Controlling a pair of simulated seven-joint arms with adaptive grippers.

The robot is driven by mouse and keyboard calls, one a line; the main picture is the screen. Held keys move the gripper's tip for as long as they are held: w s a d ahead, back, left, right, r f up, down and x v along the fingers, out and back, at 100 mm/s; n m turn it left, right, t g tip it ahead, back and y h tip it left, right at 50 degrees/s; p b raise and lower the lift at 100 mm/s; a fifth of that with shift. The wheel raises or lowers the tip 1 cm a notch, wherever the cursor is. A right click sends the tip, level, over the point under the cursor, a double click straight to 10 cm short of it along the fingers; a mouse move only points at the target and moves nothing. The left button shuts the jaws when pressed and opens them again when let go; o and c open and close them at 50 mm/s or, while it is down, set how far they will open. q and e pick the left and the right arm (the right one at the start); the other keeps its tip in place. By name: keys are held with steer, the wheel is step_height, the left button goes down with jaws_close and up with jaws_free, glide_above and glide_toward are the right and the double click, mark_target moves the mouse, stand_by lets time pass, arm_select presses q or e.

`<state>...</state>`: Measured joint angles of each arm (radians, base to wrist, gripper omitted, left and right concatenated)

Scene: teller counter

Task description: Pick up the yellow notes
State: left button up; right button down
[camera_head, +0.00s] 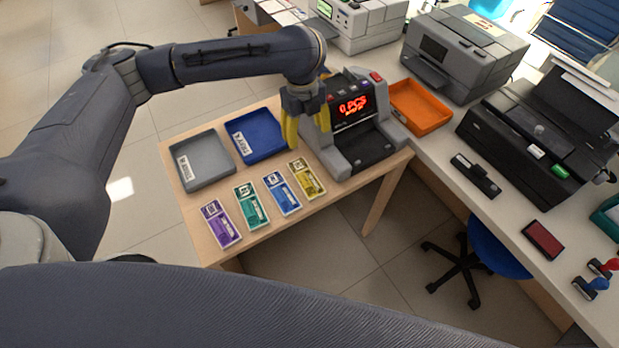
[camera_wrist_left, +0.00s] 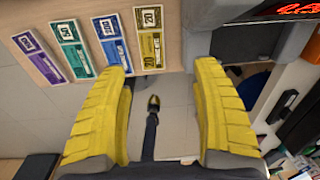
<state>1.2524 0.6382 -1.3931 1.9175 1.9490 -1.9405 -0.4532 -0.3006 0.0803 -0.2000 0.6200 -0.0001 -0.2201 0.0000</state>
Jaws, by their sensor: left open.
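The yellow notes (camera_head: 306,178) lie flat on the wooden table, at the right end of a row of note bundles and left of the counting machine. They also show in the left wrist view (camera_wrist_left: 150,38), near the top and above the gap between my fingers. My left gripper (camera_head: 306,132) is open and empty, with yellow fingers, held above the table beside the counting machine. Its fingers fill both sides of the left wrist view (camera_wrist_left: 165,110). The gripper is apart from the notes.
Blue (camera_head: 281,193), green (camera_head: 251,206) and purple (camera_head: 221,223) bundles lie left of the yellow one. A grey tray (camera_head: 226,171) and a blue tray (camera_head: 238,149) sit behind them. The counting machine (camera_head: 341,158) stands close right of the gripper. An orange tray (camera_head: 447,120) is farther right.

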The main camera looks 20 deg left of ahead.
mark_target(304, 174)
arm_select(q)
steer(key=shift+m+y, duration=0.3)
steer(key=shift+s+a+f, duration=0.1)
steer(key=shift+s+f, duration=0.05)
steer(key=shift+f, duration=2.85)
steer(key=shift+s+a+f, duration=0.15)
steer(key=shift+s+f, duration=0.05)
steer(key=shift+f, duration=2.85)
steer(key=shift+s+a+f, duration=0.1)
steer(key=shift+s+f, duration=0.05)
steer(key=shift+f, duration=2.85)
steer(key=c, duration=0.9)
